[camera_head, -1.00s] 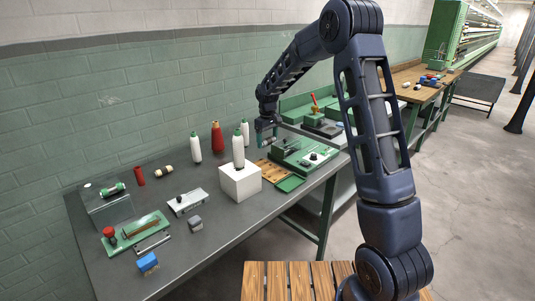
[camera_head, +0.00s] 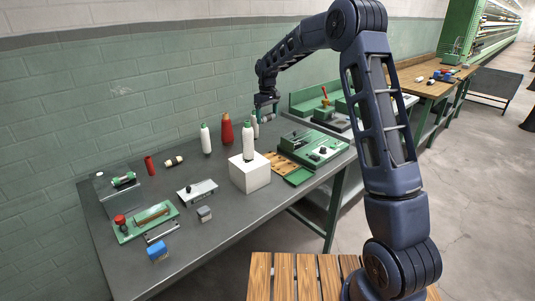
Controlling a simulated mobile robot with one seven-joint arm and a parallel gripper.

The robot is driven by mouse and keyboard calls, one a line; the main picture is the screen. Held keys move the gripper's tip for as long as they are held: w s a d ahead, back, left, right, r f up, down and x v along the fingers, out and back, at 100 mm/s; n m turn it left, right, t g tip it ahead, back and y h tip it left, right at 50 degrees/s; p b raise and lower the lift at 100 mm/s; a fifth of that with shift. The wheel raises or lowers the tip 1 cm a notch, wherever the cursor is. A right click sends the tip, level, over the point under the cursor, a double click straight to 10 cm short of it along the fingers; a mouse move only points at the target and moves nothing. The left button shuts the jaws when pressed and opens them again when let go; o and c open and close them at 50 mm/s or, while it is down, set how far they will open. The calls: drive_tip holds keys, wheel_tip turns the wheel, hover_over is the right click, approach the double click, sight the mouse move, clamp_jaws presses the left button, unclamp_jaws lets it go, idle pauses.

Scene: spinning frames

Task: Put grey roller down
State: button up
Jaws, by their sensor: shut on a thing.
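My gripper (camera_head: 264,112) hangs at the end of my arm over the far part of the grey bench, behind the white bobbin on the white block. It is shut on the grey roller (camera_head: 269,118), a small light cylinder held roughly level. The roller is small in the picture and partly hidden by the fingers. It appears above the bench, near the back bobbins and left of the green machine; its exact height cannot be told.
White bobbins (camera_head: 206,139) and a red bobbin (camera_head: 227,129) stand close to my gripper. A white block (camera_head: 249,176) carries another bobbin (camera_head: 248,142). A green machine (camera_head: 313,148) and slatted wooden board (camera_head: 281,163) lie right. The bench (camera_head: 225,222) has clear room in front.

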sight(267, 156)
wheel_tip(267, 156, down, 18)
drive_tip(key=shift+f, duration=0.2)
idle(0.4)
drive_tip(key=shift+f, duration=0.1)
drive_tip(key=o, duration=1.1)
drive_tip(key=shift+c, duration=0.2)
